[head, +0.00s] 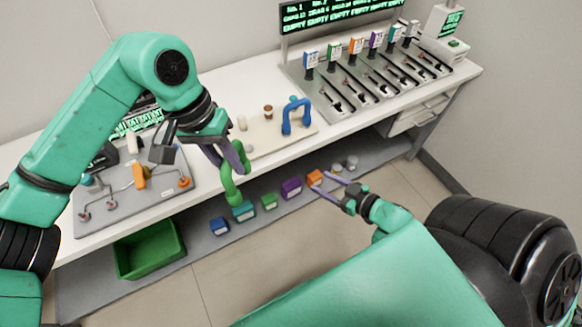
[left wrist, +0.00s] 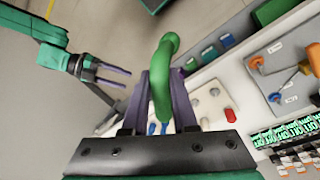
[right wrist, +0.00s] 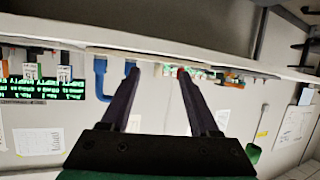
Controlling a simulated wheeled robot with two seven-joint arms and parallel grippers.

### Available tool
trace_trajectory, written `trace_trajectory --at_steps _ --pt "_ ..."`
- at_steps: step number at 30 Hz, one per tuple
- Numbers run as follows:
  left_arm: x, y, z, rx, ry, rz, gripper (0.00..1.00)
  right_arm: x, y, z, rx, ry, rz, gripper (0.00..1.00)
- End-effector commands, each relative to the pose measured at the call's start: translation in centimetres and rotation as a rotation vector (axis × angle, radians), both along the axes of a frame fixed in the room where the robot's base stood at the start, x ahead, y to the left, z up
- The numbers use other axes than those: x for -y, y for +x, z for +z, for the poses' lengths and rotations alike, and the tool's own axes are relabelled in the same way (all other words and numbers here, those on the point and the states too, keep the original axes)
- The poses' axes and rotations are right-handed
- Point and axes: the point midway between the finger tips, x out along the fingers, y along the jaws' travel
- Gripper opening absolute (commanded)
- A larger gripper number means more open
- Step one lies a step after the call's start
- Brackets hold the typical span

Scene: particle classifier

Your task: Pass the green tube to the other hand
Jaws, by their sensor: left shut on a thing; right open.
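The green tube (head: 229,184) is a curved, bent piece held in my left gripper (head: 238,160), above the front edge of the table. In the left wrist view the tube (left wrist: 161,75) stands up between the two purple fingers of the left gripper (left wrist: 165,95), its bent end beyond the fingertips. My right gripper (head: 332,187) is open and empty, to the right of the tube and apart from it, in front of the table. It also shows in the left wrist view (left wrist: 122,80). The right wrist view shows the right gripper's fingers (right wrist: 158,75) spread with nothing between them.
The white table (head: 330,122) holds a beige board with a blue tube (head: 297,115), a grey tray with orange parts (head: 141,177), and a dispenser rack (head: 370,75). Below, a shelf carries several coloured boxes (head: 291,188) and a green bin (head: 150,250).

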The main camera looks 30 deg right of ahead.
Motion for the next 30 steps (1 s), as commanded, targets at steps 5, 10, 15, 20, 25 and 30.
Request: trace_trajectory --at_steps 5,10,15,20,25,30 --pt "0.0 0.0 0.0 0.000 0.000 0.000 0.00 -6.7 0.1 11.1 0.182 0.123 0.225 0.62" --pt "0.0 0.0 0.0 0.001 -0.001 0.000 0.00 -11.2 -1.4 17.5 0.269 0.211 0.379 0.62" --pt "0.0 0.0 0.0 0.001 -0.001 0.000 0.00 -12.6 -1.6 19.2 0.289 0.236 0.420 0.62" --pt "0.0 0.0 0.0 0.000 0.000 0.000 0.00 -14.3 0.3 19.3 0.295 0.232 0.421 0.62" --pt "0.0 0.0 0.0 0.001 -0.001 0.000 0.00 -16.8 3.0 19.3 0.294 0.232 0.418 0.62" --pt "0.0 0.0 0.0 0.001 -0.001 0.000 0.00 -19.0 5.4 19.2 0.292 0.231 0.416 0.62"
